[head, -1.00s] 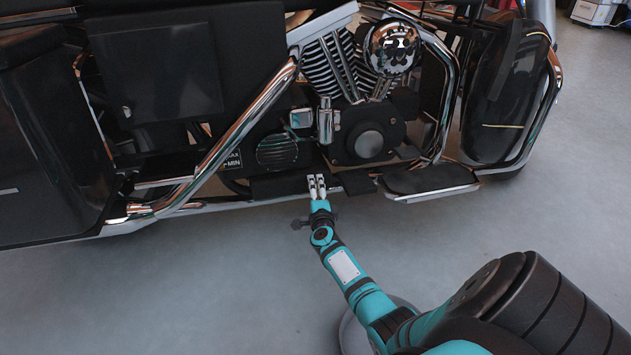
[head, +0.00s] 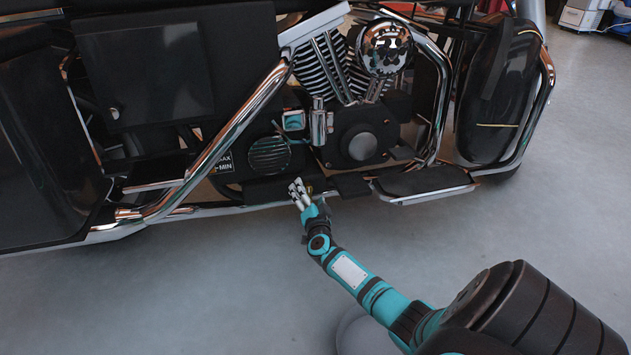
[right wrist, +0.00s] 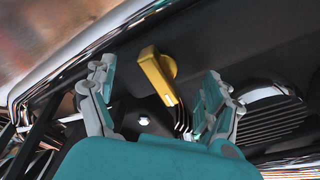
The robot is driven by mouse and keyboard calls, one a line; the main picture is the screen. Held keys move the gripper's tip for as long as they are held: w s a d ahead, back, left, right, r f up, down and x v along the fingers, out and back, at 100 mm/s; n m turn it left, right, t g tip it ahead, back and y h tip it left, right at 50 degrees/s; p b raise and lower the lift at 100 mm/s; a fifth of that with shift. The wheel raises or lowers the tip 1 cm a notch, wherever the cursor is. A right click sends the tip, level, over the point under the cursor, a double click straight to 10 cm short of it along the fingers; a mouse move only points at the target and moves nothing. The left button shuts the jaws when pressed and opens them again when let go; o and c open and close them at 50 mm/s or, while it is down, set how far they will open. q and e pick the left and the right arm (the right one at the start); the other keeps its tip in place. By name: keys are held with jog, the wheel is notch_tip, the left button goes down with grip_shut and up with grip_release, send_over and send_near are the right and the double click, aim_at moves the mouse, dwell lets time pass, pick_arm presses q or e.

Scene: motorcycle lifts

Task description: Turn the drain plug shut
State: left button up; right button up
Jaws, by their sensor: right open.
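The drain plug (right wrist: 158,76) is a yellow piece with a bar-shaped handle, set on a dark surface of the motorcycle in the right wrist view. My right gripper (right wrist: 155,92) is open, with one finger on each side of the yellow handle. A gap shows between the handle and both fingers. In the head view my right gripper (head: 300,193) is at the motorcycle's lower edge, below the round ribbed cover. A small yellowish spot shows beside its fingers there; the plug is mostly hidden. My left gripper is out of view.
The black motorcycle (head: 150,75) fills the upper part of the head view. A chrome tube (head: 225,140) slants down left of my gripper, and a footboard (head: 425,182) juts out to the right. The grey floor (head: 200,290) in front is clear.

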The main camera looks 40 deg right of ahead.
aim_at(309, 194)
jog(key=n+b, duration=0.2)
jog(key=n, duration=0.3)
jog(key=shift+f+b, duration=0.15)
jog(key=shift+b, duration=0.2)
jog(key=p+v, duration=0.2)
jog(key=v, duration=0.1)
jog(key=p+v, duration=0.1)
jog(key=p, duration=0.1)
jog(key=shift+s+a+r, duration=0.1)
jog(key=shift+s+r, duration=0.15)
jog(key=shift+r, duration=0.15)
jog(key=s+a+r+n+g+y+p, duration=0.2)
jog(key=s+a+n+y+p, duration=0.2)
jog(key=s+a+p, duration=0.5)
jog(key=s+a+r+n+g+y+p, duration=0.1)
jog(key=s+a+n+y+p, duration=0.3)
jog(key=p, duration=1.9)
jog(key=s+a+r, duration=0.1)
jog(key=s+a, duration=0.4)
jog(key=s, duration=0.3)
jog(key=shift+a+g+p, duration=0.4)
